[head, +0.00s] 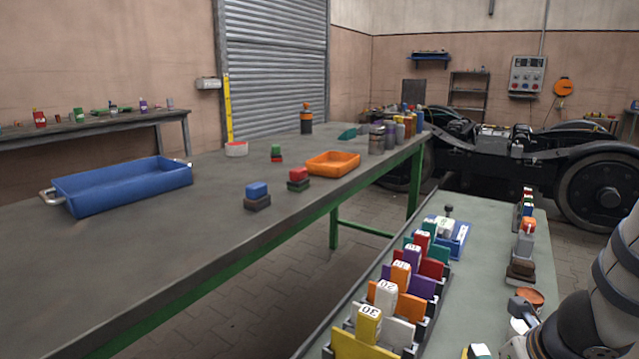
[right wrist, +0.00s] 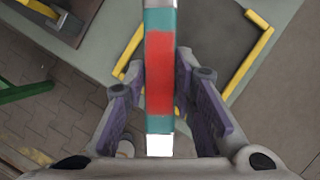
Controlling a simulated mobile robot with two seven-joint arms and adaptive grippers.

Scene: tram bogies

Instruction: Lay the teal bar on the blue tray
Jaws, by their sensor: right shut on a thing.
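The teal bar (right wrist: 159,58) is in the right wrist view, with a red middle section and whitish ends. My right gripper (right wrist: 160,88) is shut on it at the red section, a finger on each side. In the head view my right arm comes in at the lower right; the bar cannot be made out clearly there. The large blue tray (head: 135,193), with metal handles, stands on the long grey table at the left. It looks empty, and my right gripper is well apart from it. My left gripper is not in view.
An orange tray (head: 333,163) and small stacked blocks (head: 257,196) stand on the long table (head: 205,240). A rack of coloured, numbered blocks (head: 385,300) is on the nearer right table. Yellow corner strips (right wrist: 250,62) lie below the bar. A floor gap separates the tables.

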